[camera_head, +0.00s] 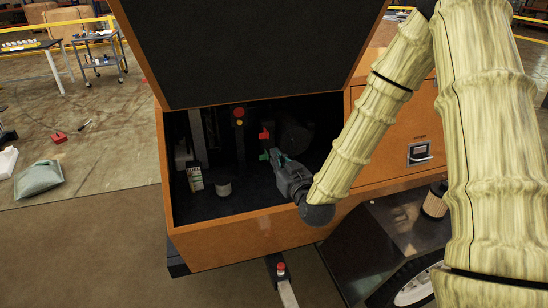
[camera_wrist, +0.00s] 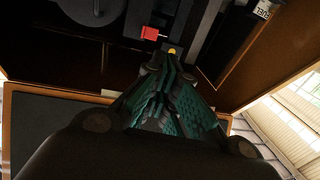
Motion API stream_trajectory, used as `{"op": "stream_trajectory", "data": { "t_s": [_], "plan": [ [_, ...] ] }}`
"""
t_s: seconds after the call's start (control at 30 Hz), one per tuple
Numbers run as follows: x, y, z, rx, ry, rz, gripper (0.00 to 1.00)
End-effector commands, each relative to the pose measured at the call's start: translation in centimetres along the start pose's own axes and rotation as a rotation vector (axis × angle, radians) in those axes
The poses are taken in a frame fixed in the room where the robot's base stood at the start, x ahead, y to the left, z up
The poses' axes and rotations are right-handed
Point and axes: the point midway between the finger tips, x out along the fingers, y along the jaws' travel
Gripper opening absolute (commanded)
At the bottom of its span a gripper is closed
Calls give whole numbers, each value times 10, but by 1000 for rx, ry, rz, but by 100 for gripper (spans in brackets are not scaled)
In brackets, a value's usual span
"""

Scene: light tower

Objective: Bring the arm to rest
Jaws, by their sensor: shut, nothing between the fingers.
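My gripper (camera_head: 277,157) is inside the open orange compartment of the light tower (camera_head: 230,245) in the head view. My arm reaches in from the right, over the compartment's front edge. In the wrist view my gripper (camera_wrist: 172,70) is shut, its fingers together and nothing between them. A red part (camera_head: 264,134) lies just beyond the fingertips; a red piece also shows in the wrist view (camera_wrist: 150,33), close to the tips. I cannot tell whether the fingers touch it. A yellow spot (camera_wrist: 172,51) shows right at the tips.
The raised dark lid (camera_head: 250,50) hangs over the compartment. A filter-like cylinder (camera_head: 434,203) sits on the dark fender (camera_head: 395,225) at right.

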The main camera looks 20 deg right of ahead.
Motion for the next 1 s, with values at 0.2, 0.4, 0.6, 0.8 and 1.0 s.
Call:
{"op": "stream_trajectory", "data": {
  "t_s": [0.2, 0.4, 0.6, 0.8, 1.0],
  "plan": [
    [-2, 0, 0, 0, 0, 1, 0],
    [-2, 1, 0, 0, 0, 1, 0],
    [-4, -2, 12, 1, -29, -4, 0],
    [-27, -20, 89, 11, -229, -33, 0],
    [-80, -41, 191, 28, -516, -55, 0]
  ]
}}
